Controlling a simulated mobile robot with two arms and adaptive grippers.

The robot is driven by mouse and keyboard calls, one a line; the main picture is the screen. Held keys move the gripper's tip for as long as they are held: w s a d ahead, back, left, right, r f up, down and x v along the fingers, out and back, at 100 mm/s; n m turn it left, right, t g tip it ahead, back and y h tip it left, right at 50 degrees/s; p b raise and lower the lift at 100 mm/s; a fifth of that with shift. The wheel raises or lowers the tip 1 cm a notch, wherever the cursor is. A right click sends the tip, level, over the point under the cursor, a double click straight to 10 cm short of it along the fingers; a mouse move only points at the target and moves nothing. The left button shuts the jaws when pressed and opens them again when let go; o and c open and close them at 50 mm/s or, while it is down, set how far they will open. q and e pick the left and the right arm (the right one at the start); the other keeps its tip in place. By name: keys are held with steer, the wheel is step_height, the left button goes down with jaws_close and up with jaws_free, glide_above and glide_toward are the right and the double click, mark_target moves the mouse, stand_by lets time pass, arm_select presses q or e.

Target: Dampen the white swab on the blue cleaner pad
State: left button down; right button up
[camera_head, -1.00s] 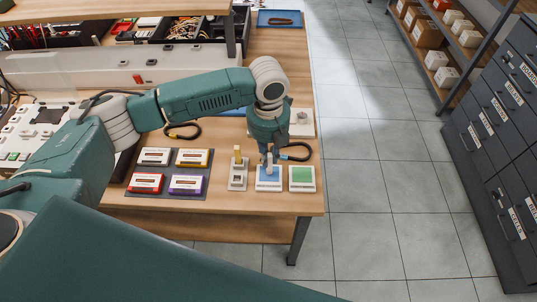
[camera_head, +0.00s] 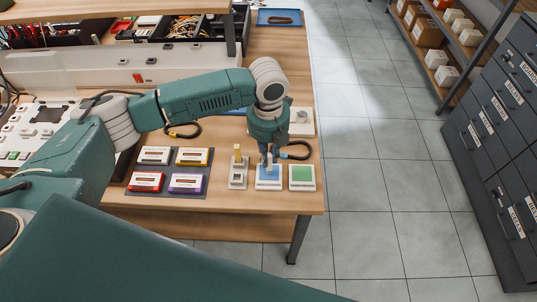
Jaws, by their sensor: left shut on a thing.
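The blue cleaner pad (camera_head: 268,183) lies in a white square holder near the front right of the wooden bench. My left gripper (camera_head: 268,163) points down over the back part of this pad. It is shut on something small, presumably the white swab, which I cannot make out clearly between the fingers. I cannot tell whether its tip touches the pad. My right gripper is not in view.
A green pad (camera_head: 301,177) sits right of the blue one. A holder with a yellow block (camera_head: 238,160) stands left. A dark mat (camera_head: 193,191) carries several cassettes. The bench's front edge is close; the floor (camera_head: 380,230) beyond is clear.

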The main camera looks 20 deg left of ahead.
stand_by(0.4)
arm_select(q)
steer(key=shift+s+f+p, duration=0.1)
steer(key=shift+p, duration=0.2)
stand_by(0.4)
stand_by(0.5)
step_height(320, 180, up, 7)
steer(key=p, duration=0.7)
steer(key=shift+p, duration=0.35)
stand_by(0.4)
